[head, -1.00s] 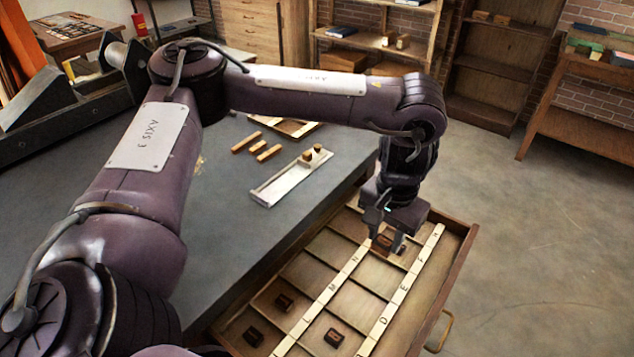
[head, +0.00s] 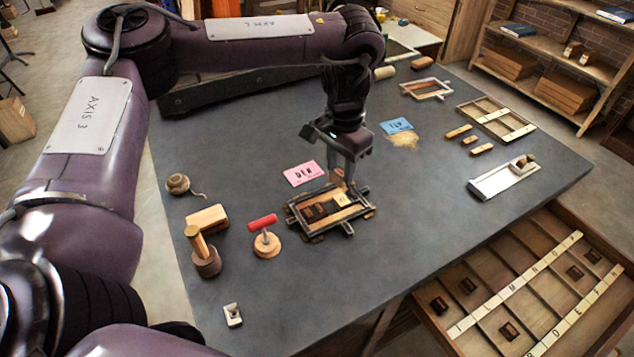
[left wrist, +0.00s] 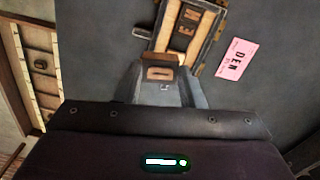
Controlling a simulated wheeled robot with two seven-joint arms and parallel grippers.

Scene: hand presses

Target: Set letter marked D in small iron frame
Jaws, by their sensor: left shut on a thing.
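The dark iron frame (head: 291,219) lies on the table below my left gripper. It holds wooden strips and dark letter blocks; in the left wrist view the frame (left wrist: 208,45) shows letters like E and N. My left gripper (head: 345,178) points down over the frame's far edge. It is shut on a small letter block (left wrist: 160,74), whose tan face shows a mark like a D turned sideways. In the head view the fingers mostly hide this block. Whether it touches the frame, I cannot tell. My right gripper is not in view.
A pink card (head: 303,173) reading DEN lies behind the frame. The open letter drawer (head: 468,348) is lower right. The table's front middle is clear.

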